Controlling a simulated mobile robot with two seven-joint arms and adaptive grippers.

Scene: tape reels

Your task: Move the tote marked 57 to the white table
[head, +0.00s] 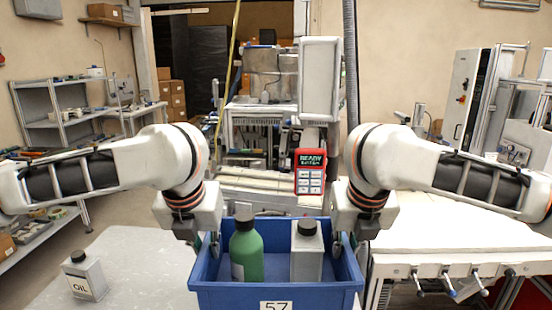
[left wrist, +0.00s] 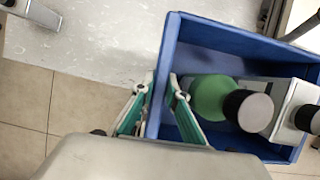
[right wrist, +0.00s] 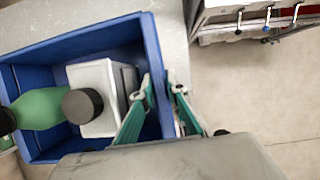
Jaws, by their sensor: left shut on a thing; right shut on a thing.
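The blue tote (head: 230,297) with a white label reading 57 (head: 276,306) is at the front middle of the head view. It holds a green bottle (head: 246,250) with a dark cap and a grey-white can (head: 306,252) with a black cap. My left gripper (head: 208,247) is shut on the tote's left wall, one finger inside and one outside, as the left wrist view (left wrist: 160,85) shows. My right gripper (head: 346,247) is shut on the right wall the same way, seen in the right wrist view (right wrist: 163,85). The tote's underside is hidden.
A grey-white surface (head: 135,265) lies to the left, with an oil can (head: 84,276) on it. A white-topped table (head: 440,235) with handles along its front edge stands at the right.

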